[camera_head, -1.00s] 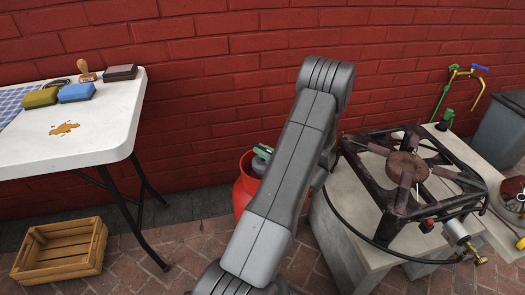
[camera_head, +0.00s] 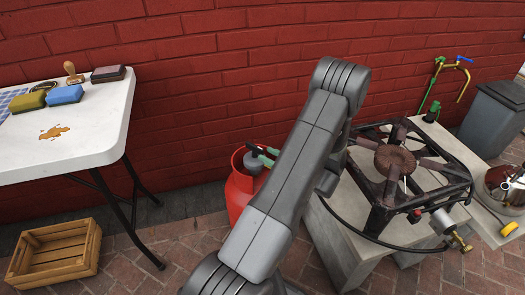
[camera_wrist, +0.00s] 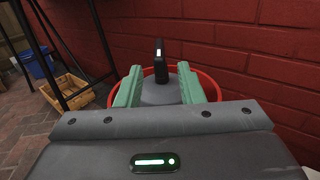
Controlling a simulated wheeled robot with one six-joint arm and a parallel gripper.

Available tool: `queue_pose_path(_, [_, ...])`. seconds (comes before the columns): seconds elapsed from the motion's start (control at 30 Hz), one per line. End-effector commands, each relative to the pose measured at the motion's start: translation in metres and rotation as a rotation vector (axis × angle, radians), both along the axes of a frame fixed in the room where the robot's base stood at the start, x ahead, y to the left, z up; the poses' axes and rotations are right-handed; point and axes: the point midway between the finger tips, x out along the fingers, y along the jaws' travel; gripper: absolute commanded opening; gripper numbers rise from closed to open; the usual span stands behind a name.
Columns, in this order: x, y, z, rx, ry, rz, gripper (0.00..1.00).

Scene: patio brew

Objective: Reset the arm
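My arm (camera_head: 295,170) crosses the middle of the head view, bent at its elbow. My gripper (camera_wrist: 160,72) has two green fingers, which stand apart in the wrist view with nothing held between them. Beyond and between the fingertips is a small upright black part (camera_wrist: 161,60) on the grey top of the red gas cylinder (camera_wrist: 206,78). I cannot tell how near the fingers are to it. In the head view the red cylinder (camera_head: 238,195) stands on the floor behind my arm, partly hidden, with the green fingertips (camera_head: 262,155) near its open collar.
A white table (camera_head: 75,140) at left holds sponges (camera_head: 64,94), a stamp-like wooden tool, a dark block and a brown spill. A wooden crate (camera_head: 55,265) is on the floor. At right are a burner stand (camera_head: 385,215), a metal pot (camera_head: 500,190) and a grey bin (camera_head: 495,115). The brick wall is close behind.

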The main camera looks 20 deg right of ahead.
Motion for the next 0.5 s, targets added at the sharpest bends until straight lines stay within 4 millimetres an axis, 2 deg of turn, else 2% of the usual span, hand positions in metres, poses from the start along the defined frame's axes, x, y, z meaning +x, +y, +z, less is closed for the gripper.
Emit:
queue_pose_path(0.33, [-0.0015,-0.0009,-0.0004,0.0,0.0,0.001,0.35])
queue_pose_path(0.5, [0.007,0.0063,-0.0013,-0.001,0.0,0.003,0.35])
